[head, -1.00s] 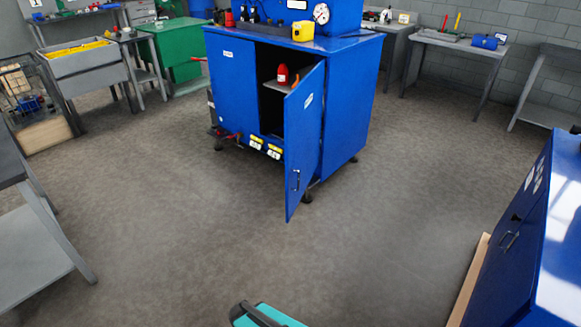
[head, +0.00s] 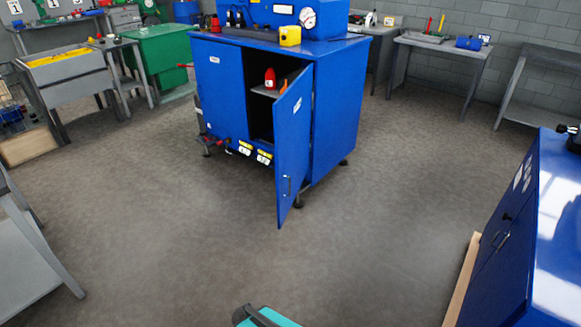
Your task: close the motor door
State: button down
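The motor door (head: 293,150) is a blue cabinet door with a dark handle (head: 287,186) near its lower free edge. It stands open, swung out toward me from the blue cabinet (head: 340,115). Behind it the dark inside shows, with a red bottle (head: 270,79) on a shelf. A teal and black part of my arm shows at the bottom edge, well short of the door. My gripper's fingers are not in view.
Open floor (head: 190,260) lies between me and the cabinet. Another blue cabinet (head: 520,230) stands close on the right. A grey table (head: 35,250) is at the left. Red valve parts (head: 220,142) stick out low at the cabinet's front left.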

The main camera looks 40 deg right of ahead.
aim_at(292, 110)
jog(key=i, duration=0.9)
jog(key=u, duration=0.05)
